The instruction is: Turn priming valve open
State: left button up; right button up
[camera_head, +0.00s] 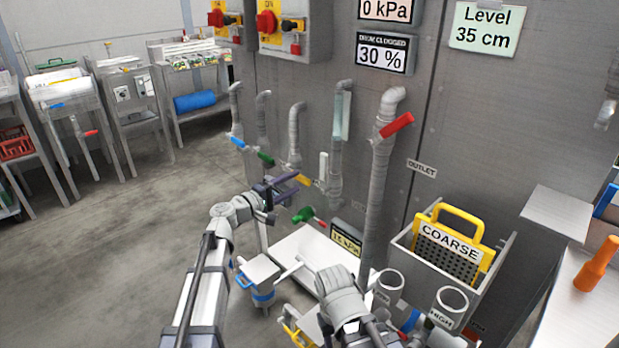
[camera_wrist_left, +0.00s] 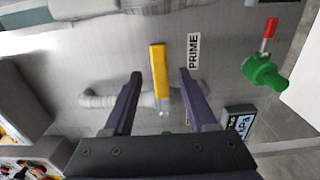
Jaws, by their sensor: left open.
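The priming valve has a yellow lever (camera_wrist_left: 158,70) beside a PRIME label (camera_wrist_left: 194,51) in the left wrist view. The lever lies across its grey pipe (camera_wrist_left: 100,100). In the head view the yellow lever (camera_head: 303,180) shows small, just past my gripper. My left gripper (camera_head: 289,184) is open in front of the wall. In the left wrist view its two dark fingers (camera_wrist_left: 160,75) stand to either side of the lever, with gaps on both sides. Whether the fingertips reach the lever's depth is unclear. My right arm shows at the bottom of the head view, but its gripper does not.
Other pipes carry blue (camera_head: 238,142), green (camera_head: 265,158) and red (camera_head: 396,125) levers. A green valve with a red tip (camera_head: 304,215) sits below the yellow lever. A COARSE basket (camera_head: 448,248) stands right. Open floor (camera_head: 110,240) lies left.

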pick_arm(q)
jog(key=x, duration=0.7)
grip_shut()
dwell(0.3)
dwell(1.0)
